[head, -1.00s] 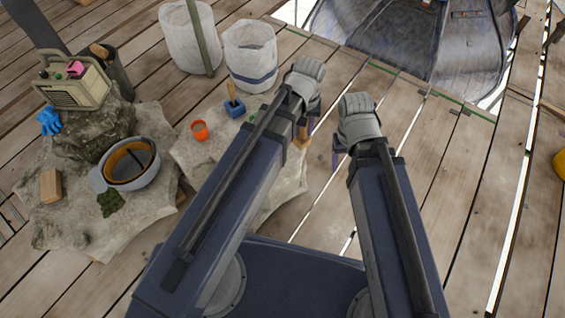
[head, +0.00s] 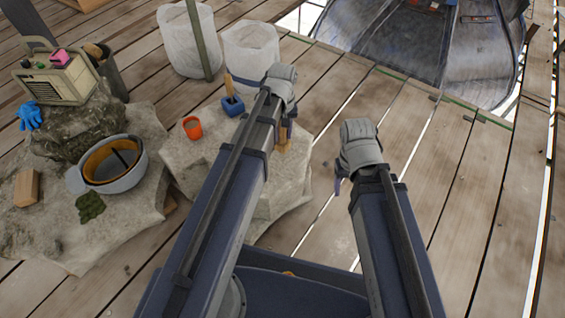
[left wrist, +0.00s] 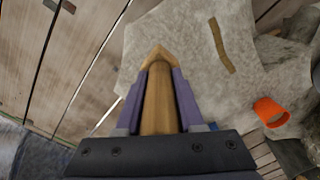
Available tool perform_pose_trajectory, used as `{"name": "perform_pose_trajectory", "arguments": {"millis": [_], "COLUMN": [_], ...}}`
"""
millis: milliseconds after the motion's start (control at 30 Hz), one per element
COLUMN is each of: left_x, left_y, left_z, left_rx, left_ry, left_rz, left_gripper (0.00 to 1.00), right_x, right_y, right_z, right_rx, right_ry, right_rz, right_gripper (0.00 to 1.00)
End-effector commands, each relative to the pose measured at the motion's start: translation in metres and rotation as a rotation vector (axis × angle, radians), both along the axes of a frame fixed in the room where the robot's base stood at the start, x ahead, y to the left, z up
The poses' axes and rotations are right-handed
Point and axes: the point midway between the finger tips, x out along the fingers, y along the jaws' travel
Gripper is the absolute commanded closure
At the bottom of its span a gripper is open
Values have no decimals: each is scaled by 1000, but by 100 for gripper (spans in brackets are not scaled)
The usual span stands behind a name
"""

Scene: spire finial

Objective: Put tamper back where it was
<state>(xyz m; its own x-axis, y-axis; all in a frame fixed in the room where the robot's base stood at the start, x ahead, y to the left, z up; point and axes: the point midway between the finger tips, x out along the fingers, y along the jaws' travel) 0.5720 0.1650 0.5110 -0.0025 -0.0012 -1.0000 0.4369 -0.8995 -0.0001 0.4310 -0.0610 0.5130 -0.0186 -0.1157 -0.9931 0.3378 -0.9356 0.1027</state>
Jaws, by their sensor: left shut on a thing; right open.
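My left gripper (head: 287,128) is shut on a wooden piece, which I take to be the tamper (head: 284,143). In the left wrist view the tamper (left wrist: 158,100) is a light-brown wooden bar with a pointed end, between my purple fingers (left wrist: 160,85). It is over or near the right edge of the pale stone slab (head: 290,185); I cannot tell if it touches. A brown strip-shaped mark (left wrist: 221,46) lies on the slab in the left wrist view. My right gripper (head: 339,178) is open and empty above the planks, right of the slab.
On the slab are an orange cup (head: 192,128) and a blue block with a wooden handle (head: 232,104). A grey bucket (head: 118,180), radio (head: 55,77) and wooden block (head: 27,187) are at left. White bags (head: 250,50) stand behind. The planks at right are clear.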

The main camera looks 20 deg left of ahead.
Motion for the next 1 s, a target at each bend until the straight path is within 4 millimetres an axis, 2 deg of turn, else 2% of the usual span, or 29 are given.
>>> {"name": "perform_pose_trajectory", "arguments": {"millis": [400, 733, 1000], "left_x": [0, 0, 0], "left_y": [0, 0, 0], "left_z": [-58, -65, -97], "left_rx": [0, 0, 0], "left_ry": [0, 0, 0], "left_rz": [-1, -1, -1], "left_gripper": [100, 100, 100], "right_x": [0, 0, 0], "right_y": [1, 1, 1], "right_z": [-58, -65, -97], "right_rx": [4, 4, 4], "right_ry": [0, -1, -2], "right_rz": [2, -2, -9], "right_gripper": [33, 33, 33]}}
